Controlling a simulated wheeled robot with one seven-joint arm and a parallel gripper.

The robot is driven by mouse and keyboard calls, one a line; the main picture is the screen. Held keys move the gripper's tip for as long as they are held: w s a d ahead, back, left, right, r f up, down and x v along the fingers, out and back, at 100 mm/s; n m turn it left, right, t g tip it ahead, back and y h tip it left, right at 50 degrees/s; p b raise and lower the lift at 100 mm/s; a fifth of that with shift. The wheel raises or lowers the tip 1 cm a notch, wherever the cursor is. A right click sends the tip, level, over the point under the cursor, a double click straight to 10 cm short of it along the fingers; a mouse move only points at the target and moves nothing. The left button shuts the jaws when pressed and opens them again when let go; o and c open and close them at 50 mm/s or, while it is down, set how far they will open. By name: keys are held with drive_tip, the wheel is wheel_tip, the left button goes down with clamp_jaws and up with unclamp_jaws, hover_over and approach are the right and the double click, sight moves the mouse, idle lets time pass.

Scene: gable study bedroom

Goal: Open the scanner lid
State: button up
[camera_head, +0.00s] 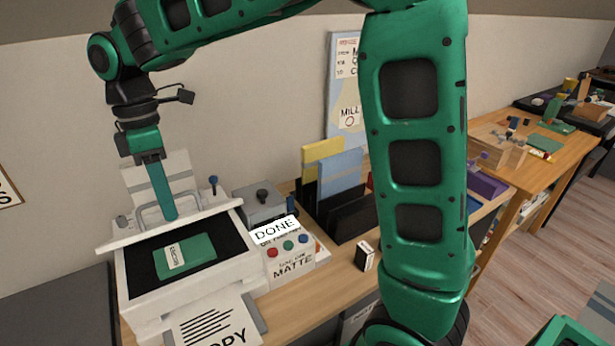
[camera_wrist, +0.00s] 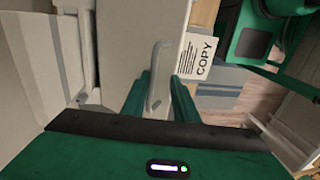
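The scanner (camera_head: 190,290) stands at the lower left of the head view. Its black glass is in plain sight, with a green booklet (camera_head: 185,256) lying on it. The pale lid (camera_head: 112,240) is raised at the back of the glass, seen nearly edge-on. My gripper (camera_head: 168,217) points down at the lid, beside its grey handle. In the wrist view the bent grey handle (camera_wrist: 155,78) lies between my two green fingers (camera_wrist: 160,82), which stand apart with a gap beside it. Only one finger shows clearly in the head view.
A control box (camera_head: 292,262) with coloured buttons and a "DONE" sign stands right of the scanner. A "COPY" sheet (camera_head: 215,325) lies in front. A dark file rack (camera_head: 345,212) and a small box (camera_head: 364,256) stand further right.

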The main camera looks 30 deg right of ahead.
sight(175, 225)
drive_tip(key=shift+s+f, duration=0.85)
drive_tip(key=shift+s, duration=0.15)
drive_tip(key=shift+s+a+f+t, duration=0.1)
drive_tip(key=shift+s+f+t, duration=0.6)
drive_tip(key=shift+f, duration=0.1)
wheel_tip(175, 225, up, 11)
drive_tip(key=d+f+m, duration=0.1)
drive_tip(key=d+m, duration=0.1)
drive_tip(key=d, duration=0.2)
drive_tip(key=d+f+m, duration=0.1)
drive_tip(key=d+m, duration=0.1)
drive_tip(key=d, duration=0.3)
drive_tip(key=d+f+m, duration=0.1)
drive_tip(key=d+m, duration=0.1)
drive_tip(key=d, duration=0.2)
drive_tip(key=shift+s+d+m, duration=0.2)
drive_tip(key=shift+d+m, duration=0.1)
drive_tip(key=shift+m, duration=0.1)
drive_tip(key=s+d+f+m, duration=0.2)
drive_tip(key=s+d+m, duration=0.1)
drive_tip(key=d, duration=0.3)
drive_tip(key=s+d+f+m, duration=0.2)
drive_tip(key=s+d+m, duration=0.1)
drive_tip(key=d, duration=0.3)
drive_tip(key=shift+d+m, duration=0.35)
drive_tip(key=shift+m, duration=0.35)
clamp_jaws()
drive_tip(key=shift+a, duration=0.1)
